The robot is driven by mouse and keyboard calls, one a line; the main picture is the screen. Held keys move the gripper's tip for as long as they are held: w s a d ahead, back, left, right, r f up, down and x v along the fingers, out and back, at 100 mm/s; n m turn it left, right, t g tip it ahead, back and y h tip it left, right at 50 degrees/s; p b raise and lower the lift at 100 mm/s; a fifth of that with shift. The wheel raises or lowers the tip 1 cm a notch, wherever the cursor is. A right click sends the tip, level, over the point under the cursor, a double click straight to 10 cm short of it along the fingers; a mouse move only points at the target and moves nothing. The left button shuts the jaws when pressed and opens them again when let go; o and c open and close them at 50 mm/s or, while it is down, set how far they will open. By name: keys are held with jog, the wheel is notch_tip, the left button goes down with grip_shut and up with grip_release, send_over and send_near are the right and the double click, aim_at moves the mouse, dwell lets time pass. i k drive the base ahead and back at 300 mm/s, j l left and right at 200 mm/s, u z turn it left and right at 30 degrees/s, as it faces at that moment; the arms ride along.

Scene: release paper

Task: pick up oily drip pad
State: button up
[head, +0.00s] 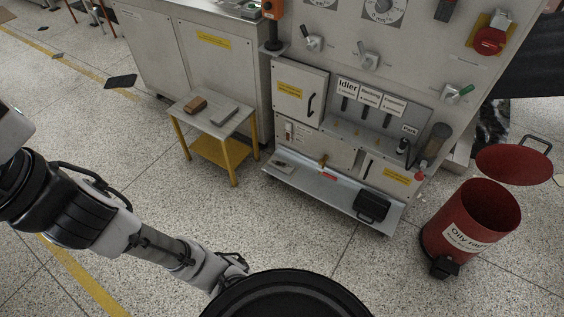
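I cannot tell for sure which thing is the oily drip pad. A small flat greyish piece (283,167) lies at the left end of the low metal shelf (325,189) at the machine's foot. A black box-like thing with a handle (371,206) sits at the shelf's right end. A dark flat piece (120,81) also lies on the floor at the upper left. My gripper (232,270) is low in the picture, on the near side of the shelf and well apart from it. Its fingers are too small and partly hidden to read.
A red bin labelled for oily rags (470,222) stands open at the right, its round lid (514,165) raised. A small yellow-legged table (214,117) holds a brown block (195,105) and a grey block (225,116). The floor before the shelf is clear.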

aim_at(280, 164)
jog(key=k+j, duration=0.2)
jog(key=k, duration=0.15)
jog(key=z, duration=0.4)
jog(key=i+j+z, duration=0.1)
jog(key=z, duration=0.25)
jog(key=i+j+z, duration=0.1)
jog(key=j+z, duration=0.35)
jog(key=z, duration=0.25)
jog(key=i+j+z, duration=0.1)
jog(key=j+z, duration=0.15)
jog(key=j, duration=0.25)
jog(key=j+z, duration=0.25)
jog(key=j, duration=0.25)
jog(key=i+j, duration=0.1)
jog(key=j, duration=1.4)
jog(key=i+j+z, duration=0.1)
jog(key=j, duration=0.65)
jog(key=i+l, duration=0.05)
